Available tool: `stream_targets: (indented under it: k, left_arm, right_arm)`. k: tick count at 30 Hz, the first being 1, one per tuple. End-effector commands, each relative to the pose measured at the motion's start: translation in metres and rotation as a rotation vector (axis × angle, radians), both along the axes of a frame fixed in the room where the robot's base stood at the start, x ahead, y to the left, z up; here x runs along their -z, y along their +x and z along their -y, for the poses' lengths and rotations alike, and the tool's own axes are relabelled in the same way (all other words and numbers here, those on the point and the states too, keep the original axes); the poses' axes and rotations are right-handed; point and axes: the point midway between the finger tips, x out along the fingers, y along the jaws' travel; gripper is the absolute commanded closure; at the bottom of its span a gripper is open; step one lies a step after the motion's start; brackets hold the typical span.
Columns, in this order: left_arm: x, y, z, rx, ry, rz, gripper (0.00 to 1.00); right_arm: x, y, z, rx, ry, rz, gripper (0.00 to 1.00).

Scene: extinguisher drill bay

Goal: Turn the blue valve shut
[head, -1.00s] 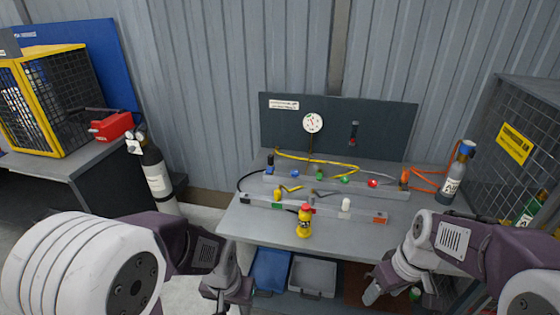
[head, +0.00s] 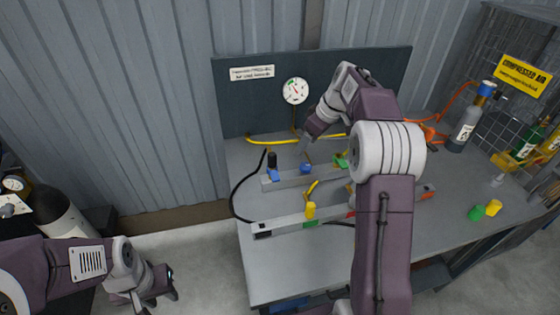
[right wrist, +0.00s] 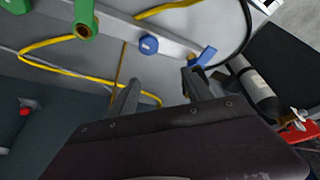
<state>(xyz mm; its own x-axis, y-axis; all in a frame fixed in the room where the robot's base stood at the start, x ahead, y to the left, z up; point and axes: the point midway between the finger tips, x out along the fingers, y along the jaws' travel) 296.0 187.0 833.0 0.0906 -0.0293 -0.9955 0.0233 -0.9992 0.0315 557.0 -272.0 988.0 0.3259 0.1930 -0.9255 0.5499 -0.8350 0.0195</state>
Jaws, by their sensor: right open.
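On the bench's rear rail (head: 288,180), a round blue knob (head: 305,168) stands right of a blue lever (head: 274,175); I cannot tell which is the blue valve. In the right wrist view the knob (right wrist: 148,44) is on the rail, left of the lever (right wrist: 207,56). My right gripper (head: 308,137) hangs above and behind the rail, pointing down. Its two fingers show apart and empty in the right wrist view (right wrist: 162,78), with the lever close to the right finger's tip. My left gripper (head: 157,284) is low at left, away from the bench; its jaws are unclear.
A green lever (head: 341,160) sits right of the knob, partly behind my right arm. The front rail (head: 275,226) carries a yellow lever (head: 311,209). A yellow hose (head: 270,141) and a gauge (head: 295,91) are behind. Bottles (head: 465,128) and a cage stand right.

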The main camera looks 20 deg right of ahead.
Motion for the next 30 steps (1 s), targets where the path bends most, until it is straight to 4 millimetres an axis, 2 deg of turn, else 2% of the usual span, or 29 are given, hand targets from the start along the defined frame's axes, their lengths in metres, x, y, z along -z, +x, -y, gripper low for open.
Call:
stream_targets:
  k: [1, 3, 7, 11, 18, 22, 25, 30]
  left_arm:
    - [0.007, 0.0, 0.0, 0.0, 0.0, -0.001, 0.64]
    - [0.01, 0.0, 0.0, 0.0, 0.0, -0.001, 0.64]
    - [0.011, -0.001, 0.0, 0.001, 0.0, 0.0, 0.64]
    - [0.012, 0.0, 0.0, 0.0, 0.0, 0.0, 0.64]
    - [0.023, -0.001, 0.0, 0.0, 0.0, 0.0, 0.64]
    - [0.026, -0.001, 0.0, 0.0, 0.0, 0.0, 0.64]
    - [0.027, -0.001, 0.0, 0.0, 0.0, 0.0, 0.64]
    - [0.027, -0.001, 0.0, 0.0, 0.0, 0.0, 0.64]
  right_arm:
    - [0.012, -0.002, 0.007, 0.014, 0.003, -0.01, 0.41]
    - [0.019, -0.003, 0.013, 0.027, 0.007, -0.018, 0.41]
    - [0.02, -0.005, 0.018, 0.039, 0.007, -0.019, 0.41]
    - [0.027, -0.003, 0.016, 0.037, 0.007, -0.021, 0.41]
    - [0.073, 0.012, 0.007, 0.037, 0.007, -0.023, 0.41]
    - [0.093, 0.019, 0.003, 0.037, 0.006, -0.021, 0.41]
    - [0.101, 0.022, 0.001, 0.038, 0.006, -0.02, 0.41]
    - [0.104, 0.024, 0.0, 0.038, 0.006, -0.019, 0.41]
